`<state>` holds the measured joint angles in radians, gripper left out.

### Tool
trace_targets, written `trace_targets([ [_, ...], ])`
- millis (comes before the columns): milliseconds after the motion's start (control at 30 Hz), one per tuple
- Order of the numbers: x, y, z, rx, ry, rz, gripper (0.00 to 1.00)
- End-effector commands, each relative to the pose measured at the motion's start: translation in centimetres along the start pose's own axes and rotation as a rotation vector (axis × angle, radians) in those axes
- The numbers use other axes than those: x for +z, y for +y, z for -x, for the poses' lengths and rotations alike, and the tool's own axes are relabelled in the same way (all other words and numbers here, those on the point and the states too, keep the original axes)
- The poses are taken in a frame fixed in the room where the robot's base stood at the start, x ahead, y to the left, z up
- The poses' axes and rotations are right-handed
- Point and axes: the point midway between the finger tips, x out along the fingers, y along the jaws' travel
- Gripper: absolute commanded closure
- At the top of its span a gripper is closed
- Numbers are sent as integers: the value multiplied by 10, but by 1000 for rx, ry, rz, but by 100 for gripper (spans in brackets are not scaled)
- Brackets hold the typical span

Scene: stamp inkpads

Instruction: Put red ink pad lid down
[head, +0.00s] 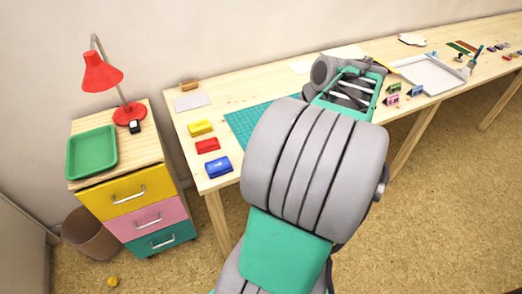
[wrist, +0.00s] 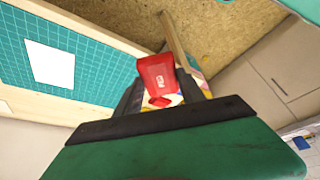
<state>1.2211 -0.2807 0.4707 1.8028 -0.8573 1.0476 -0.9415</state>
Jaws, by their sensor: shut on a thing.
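In the wrist view my gripper (wrist: 161,84) is shut on a red ink pad lid (wrist: 157,72). The lid has a small white marking and sits between the two dark fingers. A smaller red patch shows just below it, too small to identify. In the head view a red ink pad (head: 207,146) lies near the table's left end, between a yellow pad (head: 200,128) and a blue pad (head: 218,167). My arm hides my fingertips and the held lid in the head view.
A teal cutting mat (head: 255,121) lies right of the pads; it also shows in the wrist view (wrist: 95,55) with a white sheet (wrist: 49,64). A drawer cabinet (head: 143,215) with a green tray (head: 112,152) and red lamp (head: 103,75) stands left of the table (head: 235,88).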

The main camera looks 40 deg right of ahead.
Motion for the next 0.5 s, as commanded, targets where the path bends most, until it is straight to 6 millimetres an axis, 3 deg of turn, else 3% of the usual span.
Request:
trace_targets([
  [167, -12, 23, -20, -9, 1, 13, 91],
  [367, -39, 66, -59, -8, 0, 11, 91],
  [500, -42, 86, -96, -7, 0, 7, 91],
])
